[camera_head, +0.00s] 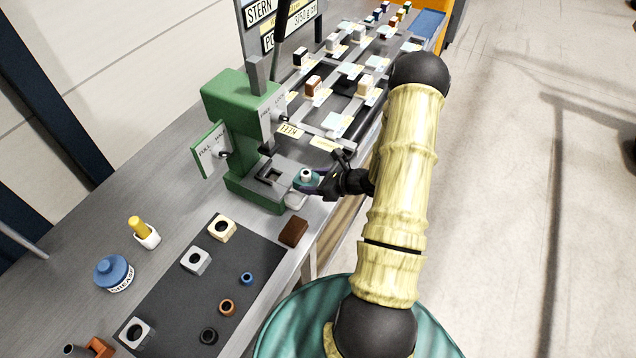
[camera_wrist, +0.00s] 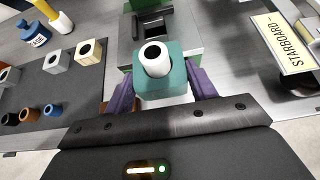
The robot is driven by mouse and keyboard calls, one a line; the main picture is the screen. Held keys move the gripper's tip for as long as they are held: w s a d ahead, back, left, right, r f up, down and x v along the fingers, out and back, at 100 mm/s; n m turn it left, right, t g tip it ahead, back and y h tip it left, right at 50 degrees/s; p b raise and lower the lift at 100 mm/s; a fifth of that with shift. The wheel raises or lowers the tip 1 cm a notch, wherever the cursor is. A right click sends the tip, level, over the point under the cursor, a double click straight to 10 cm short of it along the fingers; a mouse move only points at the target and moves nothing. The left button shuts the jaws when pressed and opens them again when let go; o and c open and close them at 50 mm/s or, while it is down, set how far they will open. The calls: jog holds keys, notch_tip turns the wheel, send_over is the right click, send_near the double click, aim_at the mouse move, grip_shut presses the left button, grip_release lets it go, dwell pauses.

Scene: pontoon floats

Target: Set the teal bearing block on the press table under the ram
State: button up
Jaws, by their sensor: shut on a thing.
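My gripper (camera_head: 309,183) is shut on the teal bearing block (camera_head: 307,180), beside the press on its right. In the wrist view the teal block (camera_wrist: 178,84) sits between my purple fingers, with a white sleeve (camera_wrist: 154,59) standing in its top. The green press (camera_head: 235,108) stands on the bench. Its grey press table (camera_head: 288,170) has a dark square opening, and the ram (camera_head: 265,132) is above it. The table also shows in the wrist view (camera_wrist: 187,38), just beyond the block. I cannot tell whether the block touches it.
A dark mat (camera_head: 195,300) at the front holds blocks and rings. A grease tub (camera_head: 113,273) is at left. Racks with several small blocks stand behind. A STARBOARD label (camera_wrist: 283,42) is at right.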

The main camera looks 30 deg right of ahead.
aim_at(305, 172)
jog(key=shift+w+a+f+b, duration=0.15)
jog(key=shift+w+a+b, duration=0.75)
jog(key=shift+w, duration=0.7)
jog(key=shift+w+a+f+b, duration=0.15)
jog(key=shift+w+a+b, duration=0.5)
jog(key=shift+w+a, duration=0.8)
jog(key=shift+w+a+f+b, duration=0.15)
jog(key=shift+w+a+b, duration=0.65)
jog(key=shift+w, duration=0.95)
jog(key=o, duration=1.7)
jog(key=shift+s, duration=0.1)
jog(key=shift+p+v, duration=1.1)
jog(key=shift+v, duration=3.85)
